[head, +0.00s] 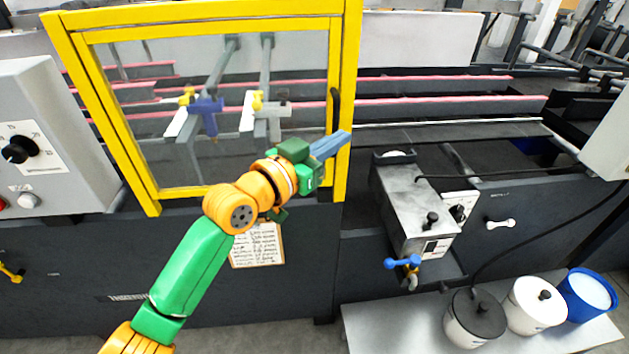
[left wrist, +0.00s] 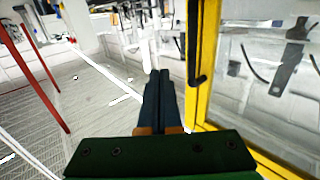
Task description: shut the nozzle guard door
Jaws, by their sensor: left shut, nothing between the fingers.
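The nozzle guard door (head: 345,60) is a yellow frame with a clear pane at the upper left of the head view. I cannot tell how wide any gap behind it is. A black handle (head: 335,105) runs along its right upright. The door's yellow edge (left wrist: 208,50) and black handle (left wrist: 197,62) also show in the left wrist view. My left gripper (head: 345,140) is shut and empty, in front of the right upright below the handle. In the left wrist view its fingertips (left wrist: 158,75) lie just left of the door edge; contact is unclear. My right gripper is out of view.
A blue nozzle (head: 207,115) and a grey one (head: 266,118) show through the pane. A grey glue unit (head: 412,205) stands right of the door. Several pots, including a blue one (head: 587,292), stand front right. A grey control box (head: 50,130) is at left.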

